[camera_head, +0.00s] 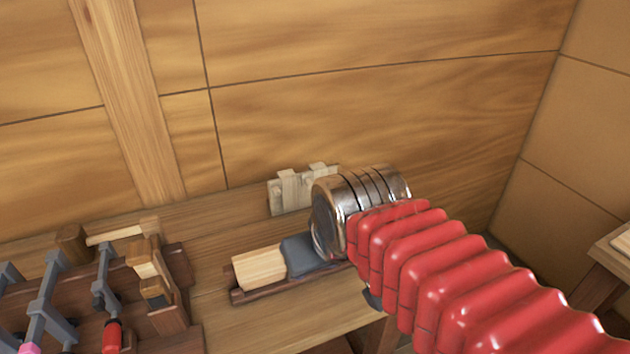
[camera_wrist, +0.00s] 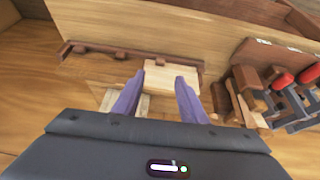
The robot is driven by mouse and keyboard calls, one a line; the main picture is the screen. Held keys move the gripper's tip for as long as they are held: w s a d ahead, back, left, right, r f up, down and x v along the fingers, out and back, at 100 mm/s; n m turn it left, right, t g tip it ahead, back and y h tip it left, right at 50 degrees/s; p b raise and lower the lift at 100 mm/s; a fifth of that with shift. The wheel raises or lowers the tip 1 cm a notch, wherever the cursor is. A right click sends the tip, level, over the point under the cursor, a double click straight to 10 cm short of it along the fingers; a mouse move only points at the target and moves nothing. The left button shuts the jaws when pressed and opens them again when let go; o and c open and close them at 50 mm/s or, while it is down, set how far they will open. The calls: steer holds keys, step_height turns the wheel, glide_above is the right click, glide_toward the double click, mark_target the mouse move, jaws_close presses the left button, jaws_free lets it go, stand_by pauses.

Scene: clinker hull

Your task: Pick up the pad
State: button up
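A pale wooden block (camera_head: 259,268), the likeliest thing to be the pad, lies in a low dark wooden tray (camera_head: 286,290) on the bench. It also shows in the wrist view (camera_wrist: 170,76), just beyond my fingertips. My gripper (camera_wrist: 160,77) is open, with two purple fingers apart and nothing seen held. The right finger overlaps part of the block in the picture; I cannot tell whether it touches. In the head view the gripper's dark body is beside the block's right end, and its fingers are hidden.
A pale pegged board (camera_head: 290,194) stands against the planked wall behind the tray. A dark wooden rack (camera_head: 170,319) with grey clamps (camera_head: 45,304) is at the left. The bench top (camera_head: 222,316) between rack and tray is clear. Another table edge (camera_head: 600,262) shows at the right.

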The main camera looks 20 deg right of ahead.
steer(key=w+d+h, duration=0.1)
steer(key=w+d, duration=0.2)
steer(key=w, duration=0.7)
steer(key=w+d+r, duration=0.1)
steer(key=w+d, duration=0.2)
steer(key=w, duration=0.7)
steer(key=w+d+r+g+h, duration=0.1)
steer(key=w+d, duration=0.2)
steer(key=w, duration=0.7)
steer(key=shift+w+d+n+h, duration=0.25)
steer(key=shift+d+n+h, duration=0.05)
steer(key=shift+d, duration=0.1)
steer(key=shift+f, duration=0.1)
glide_above(310, 183)
steer(key=s+a, duration=0.2)
step_height(310, 183, down, 8)
steer(key=shift+d+r, duration=0.25)
steer(key=shift+f, duration=0.1)
steer(key=shift+x, duration=2.6)
steer(key=shift+s, duration=0.1)
steer(key=shift+c, duration=0.3)
jaws_close()
